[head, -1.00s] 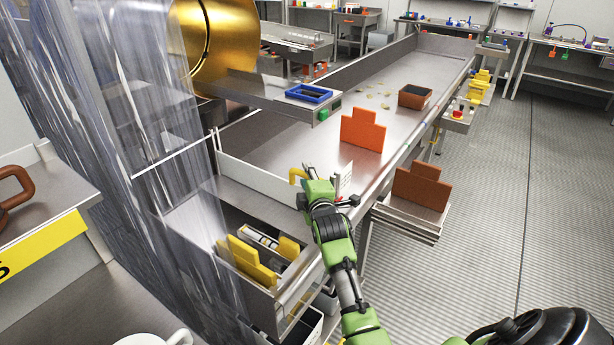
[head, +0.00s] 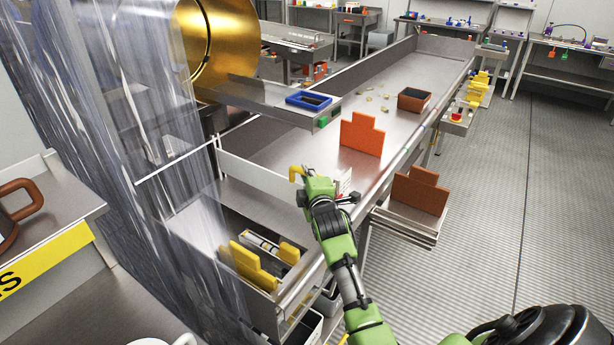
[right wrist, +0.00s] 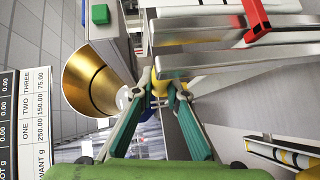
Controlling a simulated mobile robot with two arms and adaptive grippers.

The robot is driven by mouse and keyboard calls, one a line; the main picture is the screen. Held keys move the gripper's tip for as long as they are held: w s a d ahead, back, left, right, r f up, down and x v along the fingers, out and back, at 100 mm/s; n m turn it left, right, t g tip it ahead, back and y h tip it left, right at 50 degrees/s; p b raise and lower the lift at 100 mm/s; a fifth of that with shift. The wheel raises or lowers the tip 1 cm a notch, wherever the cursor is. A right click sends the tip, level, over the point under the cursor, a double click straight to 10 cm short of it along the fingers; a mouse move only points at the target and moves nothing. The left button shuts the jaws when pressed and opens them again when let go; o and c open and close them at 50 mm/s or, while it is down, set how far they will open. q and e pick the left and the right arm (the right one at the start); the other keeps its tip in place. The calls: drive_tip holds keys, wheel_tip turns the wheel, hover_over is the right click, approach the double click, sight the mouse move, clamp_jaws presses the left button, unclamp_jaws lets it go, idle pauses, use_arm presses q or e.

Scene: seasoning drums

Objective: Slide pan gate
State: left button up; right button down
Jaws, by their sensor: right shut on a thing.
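A pale metal gate plate (head: 255,172) stands across the near end of the long steel pan (head: 310,131). A yellow handle (head: 296,172) shows at the plate's right end, at my right gripper (head: 304,178). My right gripper is shut on the yellow handle; its palm and wrist hide part of the handle and the plate's end. In the right wrist view, the two green fingers close in on a yellow piece (right wrist: 160,88) at their tips. My left gripper is not in view.
An orange stepped board (head: 362,137) stands in the pan, with a brown box (head: 414,100) farther back. A rust-brown board (head: 420,192) stands on a side shelf. Yellow boards (head: 250,266) sit in the near bin. Clear curtain strips (head: 125,130) hang at left.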

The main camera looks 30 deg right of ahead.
wheel_tip(320, 180, up, 2)
drive_tip(key=shift+r, duration=0.1)
drive_tip(key=shift+f, duration=0.2)
drive_tip(key=c, duration=2.1)
unclamp_jaws()
drive_tip(key=shift+f, duration=0.15)
drive_tip(key=shift+c, duration=0.2)
drive_tip(key=shift+o, duration=0.6)
drive_tip(key=shift+f, duration=0.1)
drive_tip(key=shift+s, duration=0.15)
drive_tip(key=v, duration=1.1)
drive_tip(key=shift+s+a, duration=0.2)
drive_tip(key=shift+s, duration=0.15)
